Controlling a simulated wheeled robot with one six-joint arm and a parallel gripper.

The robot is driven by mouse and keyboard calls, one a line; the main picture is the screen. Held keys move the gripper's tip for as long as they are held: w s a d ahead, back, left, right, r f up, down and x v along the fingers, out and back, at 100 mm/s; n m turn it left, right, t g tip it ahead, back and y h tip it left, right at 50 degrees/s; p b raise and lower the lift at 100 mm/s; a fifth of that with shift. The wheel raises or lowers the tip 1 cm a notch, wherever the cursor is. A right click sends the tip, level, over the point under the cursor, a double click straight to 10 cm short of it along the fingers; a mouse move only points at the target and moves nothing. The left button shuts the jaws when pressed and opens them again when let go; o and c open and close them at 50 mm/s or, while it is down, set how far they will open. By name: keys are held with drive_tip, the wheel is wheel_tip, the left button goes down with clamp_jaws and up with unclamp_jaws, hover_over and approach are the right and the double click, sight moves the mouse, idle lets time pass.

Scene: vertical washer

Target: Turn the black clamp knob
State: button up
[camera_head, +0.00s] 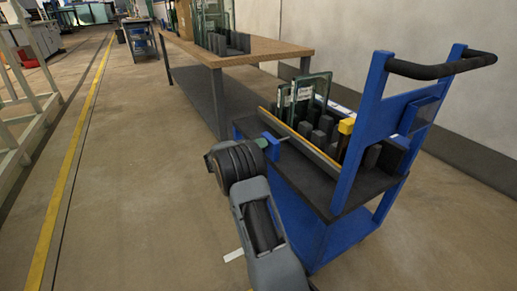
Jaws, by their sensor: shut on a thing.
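My gripper (270,143) is at the near left side of the blue cart (352,135), at the height of its upper shelf. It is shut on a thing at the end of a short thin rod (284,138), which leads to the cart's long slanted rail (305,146). The black clamp knob is at this spot, but my wrist and fingers hide it, so its shape and turn angle cannot be made out.
The cart carries glass panes (308,92), dark upright blocks (322,130) and a yellow-topped post (346,126). Its black handle (440,68) rises at right. A wooden-topped table (245,52) stands behind. The floor left of my arm is clear.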

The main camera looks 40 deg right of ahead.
drive_tip(key=shift+m, duration=2.1)
drive_tip(key=o, duration=0.9)
drive_tip(key=a+p, duration=0.1)
drive_tip(key=a, duration=0.3)
drive_tip(key=w+a+p, duration=0.1)
drive_tip(key=a, duration=0.4)
drive_tip(key=w+a+p, duration=0.1)
drive_tip(key=a+p, duration=0.1)
drive_tip(key=a, duration=0.2)
drive_tip(key=shift+a, duration=0.4)
drive_tip(key=shift+r, duration=0.1)
